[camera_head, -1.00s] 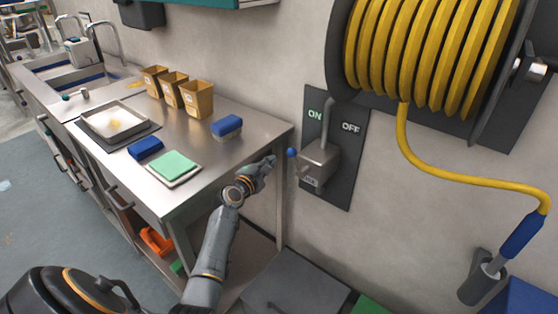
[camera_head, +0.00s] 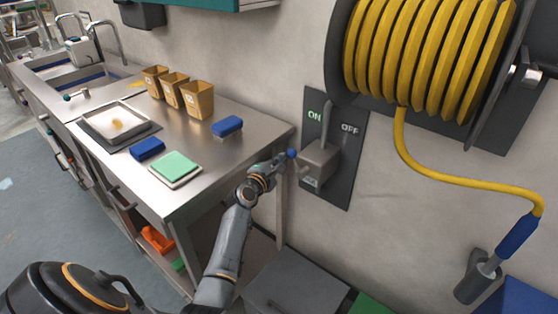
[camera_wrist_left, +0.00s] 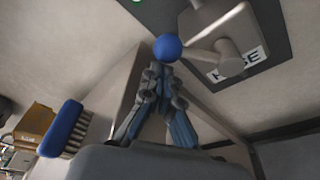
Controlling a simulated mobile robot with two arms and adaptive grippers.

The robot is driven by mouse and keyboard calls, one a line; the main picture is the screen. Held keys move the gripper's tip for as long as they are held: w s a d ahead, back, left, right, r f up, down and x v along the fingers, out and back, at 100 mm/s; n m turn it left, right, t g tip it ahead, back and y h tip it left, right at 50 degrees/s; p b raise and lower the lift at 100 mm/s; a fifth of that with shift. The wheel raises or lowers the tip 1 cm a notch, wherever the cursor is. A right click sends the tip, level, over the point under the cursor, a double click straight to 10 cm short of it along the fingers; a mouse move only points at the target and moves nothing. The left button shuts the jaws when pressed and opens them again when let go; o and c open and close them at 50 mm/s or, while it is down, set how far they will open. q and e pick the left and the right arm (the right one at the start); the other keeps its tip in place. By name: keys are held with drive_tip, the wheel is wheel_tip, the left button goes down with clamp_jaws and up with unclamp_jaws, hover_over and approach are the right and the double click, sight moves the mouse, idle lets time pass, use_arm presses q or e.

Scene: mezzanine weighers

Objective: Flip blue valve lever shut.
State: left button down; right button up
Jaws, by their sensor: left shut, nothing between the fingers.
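The valve lever ends in a blue ball knob (camera_head: 292,153) on the left, ON side of a grey valve box (camera_head: 319,163). The box is on a dark wall plate (camera_head: 350,165) marked ON at left and OFF at right. My left gripper (camera_head: 284,158) is shut and empty, with its tips at the knob. In the left wrist view the knob (camera_wrist_left: 168,47) is just beyond the shut fingertips (camera_wrist_left: 158,72); I cannot tell whether they touch. The lever arm runs right from the knob to the box. My right gripper is not in view.
A steel table (camera_head: 250,148) stands to the left, with a blue brush (camera_head: 227,126), a green sponge (camera_head: 174,165) and tan tubs (camera_head: 197,98) on it. A yellow hose reel (camera_head: 430,55) hangs above right. A grey bin lid (camera_head: 297,285) is below.

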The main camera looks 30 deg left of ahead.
use_arm(q)
drive_tip(key=shift+d+r+m, duration=0.2)
drive_tip(key=shift+d+m, duration=0.05)
drive_tip(key=shift+m, duration=0.15)
drive_tip(key=shift+d+r+m+t, duration=0.3)
drive_tip(key=shift+d+r+m, duration=0.3)
drive_tip(key=shift+m, duration=0.5)
drive_tip(key=d+m+t+b, duration=0.2)
drive_tip(key=d+m, duration=0.5)
drive_tip(key=m, duration=0.4)
drive_tip(key=shift+s+d+r+b, duration=0.15)
drive_tip(key=shift+s+r+b, duration=0.05)
drive_tip(key=shift+s+b, duration=0.2)
drive_tip(key=shift+r, duration=0.1)
